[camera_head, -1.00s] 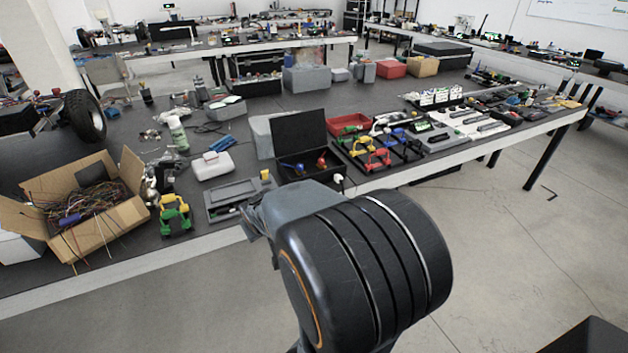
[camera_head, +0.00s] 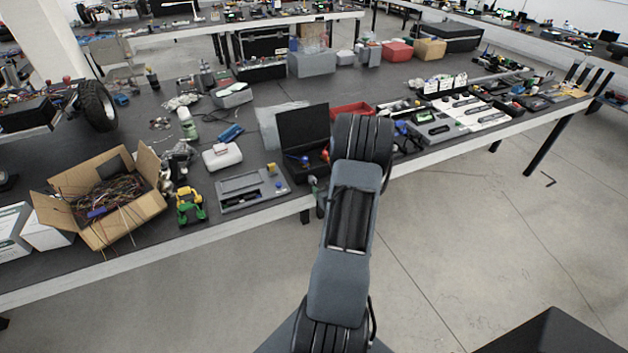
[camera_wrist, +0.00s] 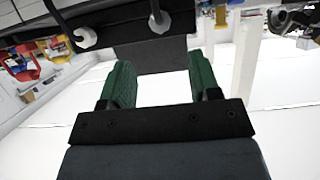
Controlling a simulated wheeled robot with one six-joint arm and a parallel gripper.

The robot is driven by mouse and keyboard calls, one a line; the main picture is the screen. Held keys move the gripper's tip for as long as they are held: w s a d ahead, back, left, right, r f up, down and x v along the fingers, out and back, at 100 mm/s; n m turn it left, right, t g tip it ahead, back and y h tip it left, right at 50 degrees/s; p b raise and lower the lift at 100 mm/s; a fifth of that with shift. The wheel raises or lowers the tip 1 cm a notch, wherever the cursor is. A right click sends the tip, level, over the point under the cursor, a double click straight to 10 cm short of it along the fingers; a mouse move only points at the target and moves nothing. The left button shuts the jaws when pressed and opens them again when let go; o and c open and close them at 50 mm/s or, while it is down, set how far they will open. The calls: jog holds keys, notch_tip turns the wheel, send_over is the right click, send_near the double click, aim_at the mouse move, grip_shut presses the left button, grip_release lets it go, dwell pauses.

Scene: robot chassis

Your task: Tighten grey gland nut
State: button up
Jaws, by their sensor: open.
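In the wrist view two pale grey, nut-like round fittings show on the edge of a dark box, one at left (camera_wrist: 84,38) and one nearer the middle (camera_wrist: 160,22). I cannot tell for sure which is the grey gland nut. My gripper (camera_wrist: 160,68) has two green fingers spread apart with nothing between them. The fittings lie beyond the fingertips, apart from them. In the head view an open black box (camera_head: 302,128) with blue and red parts stands at the table's front edge. My arm hides its right side and most of my gripper.
The dark table (camera_head: 240,199) holds a grey tray (camera_head: 252,189), a white case (camera_head: 222,156), a yellow-green part (camera_head: 189,205) and a cardboard box (camera_head: 108,210) of wires. A red bin (camera_head: 350,110) stands behind my arm. The floor in front is clear.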

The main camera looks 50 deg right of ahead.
aim_at(314, 181)
jog(key=p+x, duration=0.1)
jog(key=x, duration=0.8)
jog(key=shift+w+d+f, duration=0.1)
jog(key=shift+w+f, duration=0.05)
jog(key=shift+w, duration=0.05)
jog(key=c, duration=0.9)
jog(key=shift+c, duration=0.2)
jog(key=shift+d+m+t+y, duration=0.15)
jog(key=shift+m+t+y, duration=0.45)
jog(key=shift+m+y, duration=0.95)
jog(key=shift+m+h, duration=0.45)
jog(key=o, duration=0.9)
